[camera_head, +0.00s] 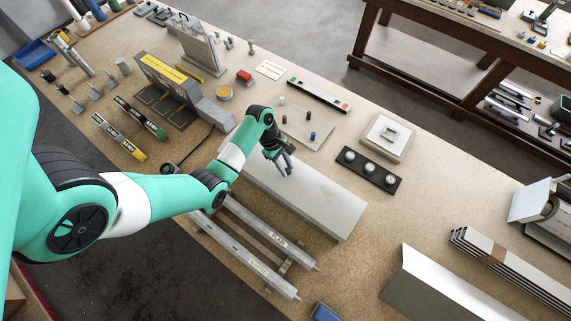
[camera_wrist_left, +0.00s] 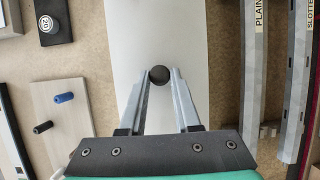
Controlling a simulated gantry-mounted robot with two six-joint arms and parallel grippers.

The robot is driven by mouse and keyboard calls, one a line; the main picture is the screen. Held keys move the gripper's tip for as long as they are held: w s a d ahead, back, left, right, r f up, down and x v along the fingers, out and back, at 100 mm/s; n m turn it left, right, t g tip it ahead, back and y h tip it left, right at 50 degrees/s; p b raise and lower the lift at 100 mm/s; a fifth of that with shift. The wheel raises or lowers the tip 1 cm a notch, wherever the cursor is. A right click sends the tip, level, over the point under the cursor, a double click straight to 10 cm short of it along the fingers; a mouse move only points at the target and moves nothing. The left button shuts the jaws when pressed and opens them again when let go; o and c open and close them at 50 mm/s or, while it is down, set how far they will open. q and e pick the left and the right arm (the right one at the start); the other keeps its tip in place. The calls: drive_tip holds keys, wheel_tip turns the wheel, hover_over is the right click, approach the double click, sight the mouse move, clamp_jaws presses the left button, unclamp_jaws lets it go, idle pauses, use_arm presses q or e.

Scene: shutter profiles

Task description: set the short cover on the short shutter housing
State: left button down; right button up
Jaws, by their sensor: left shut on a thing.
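My left gripper (camera_head: 287,172) is above a long pale grey-white box-like profile (camera_head: 322,204) on the table. The left wrist view shows its fingertips (camera_wrist_left: 159,76) shut on a small black round knob (camera_wrist_left: 159,75), with the smooth pale top (camera_wrist_left: 181,37) of the profile behind it. I cannot tell whether the knob is fixed to that profile, or whether the profile is the cover, the housing or both together. Another pale angled profile (camera_head: 440,286) lies at the lower right, partly cut off by the frame. My right gripper is not in view.
Two metal rails (camera_head: 240,250) lie in front, labelled PLAIN and SLOTTED in the left wrist view. A black strip with round dials (camera_head: 369,170) and stacked strips (camera_head: 510,270) lie to the right. Bare table shows between the profiles.

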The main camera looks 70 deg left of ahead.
use_arm(q)
drive_tip(key=shift+f, duration=0.15)
drive_tip(key=c, duration=0.5)
unclamp_jaws()
drive_tip(key=shift+c, duration=0.2)
drive_tip(key=p+v, duration=0.1)
drive_tip(key=v, duration=0.5)
drive_tip(key=p+v, duration=0.4)
drive_tip(key=v, duration=0.1)
drive_tip(key=shift+s+r, duration=0.1)
drive_tip(key=shift+r, duration=0.25)
drive_tip(key=shift+d, duration=0.1)
